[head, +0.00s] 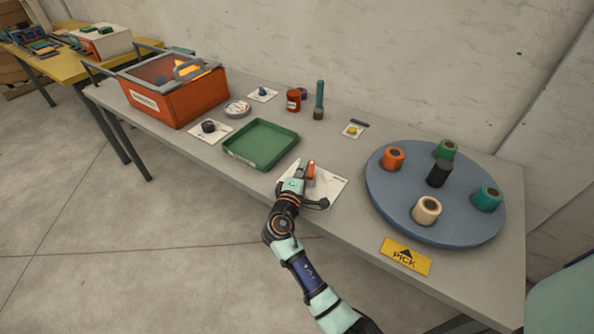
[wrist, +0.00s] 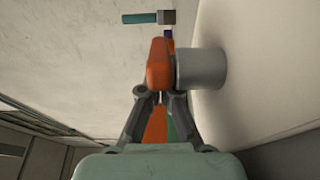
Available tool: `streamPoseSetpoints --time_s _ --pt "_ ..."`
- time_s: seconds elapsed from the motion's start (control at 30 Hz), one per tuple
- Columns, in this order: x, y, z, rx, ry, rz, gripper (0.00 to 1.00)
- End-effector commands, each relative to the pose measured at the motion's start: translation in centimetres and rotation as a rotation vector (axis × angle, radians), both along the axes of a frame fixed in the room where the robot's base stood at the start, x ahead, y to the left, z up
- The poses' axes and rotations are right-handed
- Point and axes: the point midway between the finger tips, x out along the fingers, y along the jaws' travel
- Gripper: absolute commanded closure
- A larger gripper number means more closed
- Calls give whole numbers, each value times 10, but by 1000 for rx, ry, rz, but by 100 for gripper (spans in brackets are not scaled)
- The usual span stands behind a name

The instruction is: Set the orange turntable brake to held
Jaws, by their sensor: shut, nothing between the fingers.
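The orange brake lever (head: 311,169) stands up from a white plate (head: 328,187) near the table's front edge, left of the blue turntable (head: 390,203). In the wrist view the orange lever (wrist: 158,64) lies just beyond my fingertips, beside a grey cylindrical hub (wrist: 203,68). My gripper (head: 302,172) is at the lever's left in the head view. In the wrist view my gripper (wrist: 160,95) is shut and empty, its tips close against the lever's near edge. I cannot tell whether they touch. The plate's markings are too small to read.
The turntable carries orange, green, teal and cream spools around a black post (head: 438,174). A green tray (head: 262,143) lies left of the lever plate. An orange box (head: 160,100) stands farther left. A yellow PICK sign (head: 405,257) is at the front edge.

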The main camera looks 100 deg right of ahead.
Motion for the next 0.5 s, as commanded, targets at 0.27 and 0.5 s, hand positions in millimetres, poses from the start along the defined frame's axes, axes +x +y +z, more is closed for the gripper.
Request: streamPoseSetpoints --time_s 0.27,0.5 --pt "-6 -1 0 0 -1 -27 100" --pt "-8 -1 0 0 0 -32 100"
